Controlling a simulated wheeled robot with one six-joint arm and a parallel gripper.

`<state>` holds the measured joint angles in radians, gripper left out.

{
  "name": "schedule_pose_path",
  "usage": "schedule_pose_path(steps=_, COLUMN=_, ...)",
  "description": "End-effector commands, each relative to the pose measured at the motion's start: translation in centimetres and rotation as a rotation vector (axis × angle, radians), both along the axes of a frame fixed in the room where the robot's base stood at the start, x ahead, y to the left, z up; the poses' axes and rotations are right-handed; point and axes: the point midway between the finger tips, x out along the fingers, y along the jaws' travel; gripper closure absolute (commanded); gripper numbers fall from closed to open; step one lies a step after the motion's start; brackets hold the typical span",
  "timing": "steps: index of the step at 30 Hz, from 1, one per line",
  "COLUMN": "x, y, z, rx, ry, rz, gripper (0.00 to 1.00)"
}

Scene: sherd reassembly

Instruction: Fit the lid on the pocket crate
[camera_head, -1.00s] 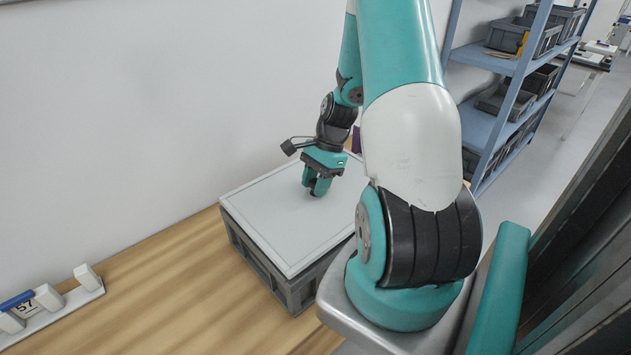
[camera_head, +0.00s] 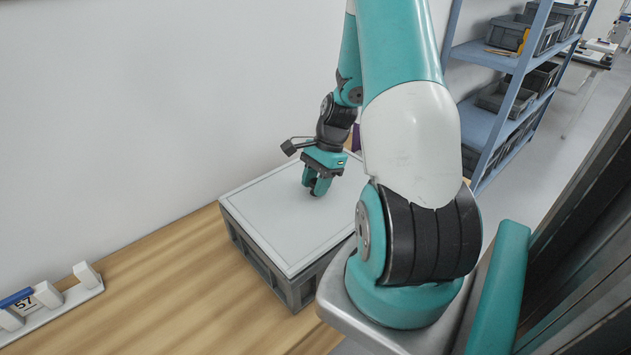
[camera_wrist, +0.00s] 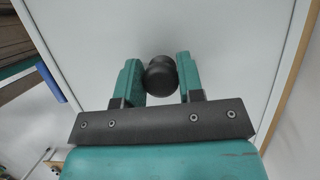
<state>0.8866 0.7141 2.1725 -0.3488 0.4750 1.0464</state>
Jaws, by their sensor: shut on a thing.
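The pocket crate (camera_head: 262,266) is a dark grey box on the wooden table. The pale flat lid (camera_head: 270,217) lies over its top, and its edges look lined up with the crate's rim on the sides I see. My gripper (camera_head: 317,192) points down at the lid's middle. In the wrist view the dark round knob (camera_wrist: 161,76) of the lid sits between the fingers of my gripper (camera_wrist: 158,80), which is shut on it. The lid's right part and far corner are hidden behind my arm in the head view.
A white holder (camera_head: 50,305) with upright blocks, a blue item and a "57" label stands at the table's left. A blue shelf (camera_head: 487,120) with grey bins stands at the right back. The wall is close behind the crate. The wooden table (camera_head: 165,285) is clear left of the crate.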

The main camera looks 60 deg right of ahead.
Motion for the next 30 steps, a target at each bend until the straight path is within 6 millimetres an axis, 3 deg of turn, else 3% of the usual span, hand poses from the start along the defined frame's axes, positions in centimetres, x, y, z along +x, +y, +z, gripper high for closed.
schedule_pose_path(steps=16, x=0.02, y=-0.01, z=-0.87, rx=0.0, ry=-0.001, rz=0.001, gripper=0.98)
schedule_pose_path(steps=17, x=0.02, y=-0.01, z=-0.87, rx=0.0, ry=-0.001, rz=0.001, gripper=0.6)
schedule_pose_path(steps=20, x=0.02, y=-0.01, z=-0.87, rx=0.0, ry=0.0, rz=0.001, gripper=0.37)
schedule_pose_path(steps=30, x=-0.01, y=-0.13, z=-0.65, rx=-0.001, ry=-0.001, rz=0.0, gripper=0.35)
